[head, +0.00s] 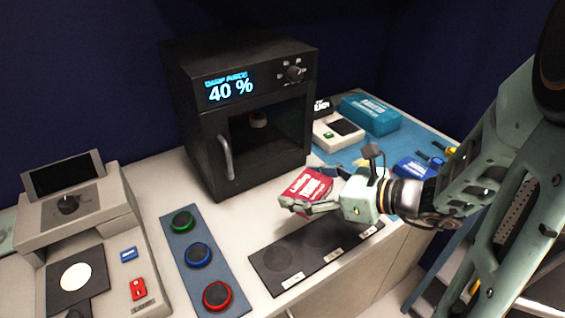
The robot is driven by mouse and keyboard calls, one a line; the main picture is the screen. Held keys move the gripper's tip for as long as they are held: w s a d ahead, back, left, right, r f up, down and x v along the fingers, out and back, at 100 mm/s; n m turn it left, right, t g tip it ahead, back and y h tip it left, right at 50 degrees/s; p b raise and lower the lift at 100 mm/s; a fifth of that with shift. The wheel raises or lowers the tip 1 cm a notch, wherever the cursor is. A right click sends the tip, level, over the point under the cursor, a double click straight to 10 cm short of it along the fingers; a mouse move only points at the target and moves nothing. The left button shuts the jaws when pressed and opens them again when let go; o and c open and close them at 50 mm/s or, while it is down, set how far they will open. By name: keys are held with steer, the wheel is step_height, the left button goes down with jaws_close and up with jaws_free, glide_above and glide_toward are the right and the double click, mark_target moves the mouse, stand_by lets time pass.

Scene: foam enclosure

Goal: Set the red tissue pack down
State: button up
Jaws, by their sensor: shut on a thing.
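The red tissue pack (307,184) with white lettering is in the head view, right of centre, in front of the black oven-like box. My gripper (308,203) is shut on the red tissue pack, reaching in from the right. The pack is tilted and appears to be above the white counter, near the far edge of a black mat. I cannot tell whether its lower edge touches anything. The gripper's fingers cover part of the pack's lower side.
The black mat (279,268) with labelled spots lies at the counter's front edge. The black box (196,140) showing 40 % stands behind. A blue strip (175,220) with three round buttons and a grey device (135,245) are left. A teal box (370,113) and blue pack (413,168) are right.

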steer(key=w+a+f+b, duration=0.1)
steer(key=w+f+b, duration=0.1)
steer(key=w+a+f+b, duration=0.2)
steer(key=w+f, duration=0.1)
steer(key=w+a+f+b, duration=0.1)
steer(key=w+f+b, duration=0.1)
steer(key=shift+w+a+f, duration=0.3)
steer(key=shift+a+f, duration=0.05)
steer(key=shift+w+a+f, duration=0.1)
steer(key=shift+w+f, duration=0.05)
steer(key=shift+f, duration=0.1)
steer(key=shift+w+a+f+b, duration=0.1)
steer(key=shift+w+f+b, duration=0.1)
steer(key=shift+f+b, duration=1.3)
steer(key=shift+f, duration=0.15)
steer(key=shift+f, duration=0.1)
steer(key=o, duration=1.1)
